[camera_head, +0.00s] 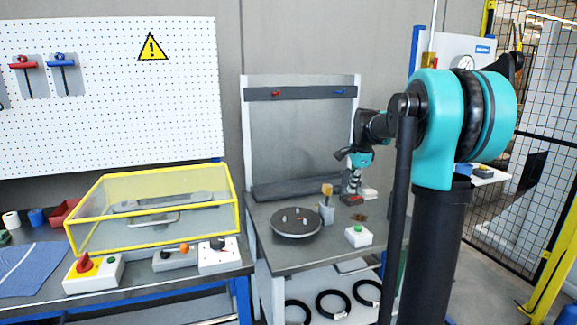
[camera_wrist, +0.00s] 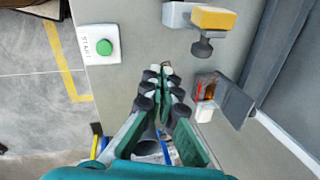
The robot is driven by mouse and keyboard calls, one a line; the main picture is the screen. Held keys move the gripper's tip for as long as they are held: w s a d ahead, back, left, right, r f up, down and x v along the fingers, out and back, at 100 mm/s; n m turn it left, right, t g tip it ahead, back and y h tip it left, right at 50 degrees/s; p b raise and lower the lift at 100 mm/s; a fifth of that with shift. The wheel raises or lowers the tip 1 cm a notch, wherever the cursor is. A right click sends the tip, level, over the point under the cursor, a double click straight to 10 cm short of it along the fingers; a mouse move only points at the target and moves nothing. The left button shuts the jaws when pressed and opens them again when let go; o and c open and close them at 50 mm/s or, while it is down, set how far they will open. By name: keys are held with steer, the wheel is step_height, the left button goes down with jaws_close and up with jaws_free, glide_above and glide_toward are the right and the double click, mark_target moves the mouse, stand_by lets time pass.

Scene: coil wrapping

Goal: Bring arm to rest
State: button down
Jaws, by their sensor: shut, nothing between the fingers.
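My gripper (camera_head: 353,197) hangs from my teal and dark arm over the right part of the grey workbench (camera_head: 285,257), pointing down. In the wrist view my gripper's fingers (camera_wrist: 164,72) come together at their tips, with nothing seen between them. The fingers sit just above the bench, apart from the things around them. The bench edge and floor show below and to the left in the wrist view.
A round dark plate (camera_head: 296,223) with pegs lies left of my gripper. A green start button box (camera_head: 358,235) is in front. A yellow-topped tool (camera_wrist: 213,18) and a small open box (camera_wrist: 208,92) are close by. Black coils (camera_head: 333,303) lie on the lower shelf. A yellow-framed clear cover (camera_head: 160,182) stands left.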

steer(key=s+a+f+n, duration=0.1)
steer(key=s+f+n, duration=0.7)
steer(key=s, duration=0.8)
steer(key=s+a+f+n+t, duration=0.1)
steer(key=s+a+f+n, duration=0.1)
steer(key=s+f+n, duration=0.6)
steer(key=s+f, duration=0.5)
steer(key=s, duration=0.3)
steer(key=shift+s+a+t+h, duration=0.15)
steer(key=shift+s+t+h, duration=0.1)
steer(key=shift+t+h, duration=0.05)
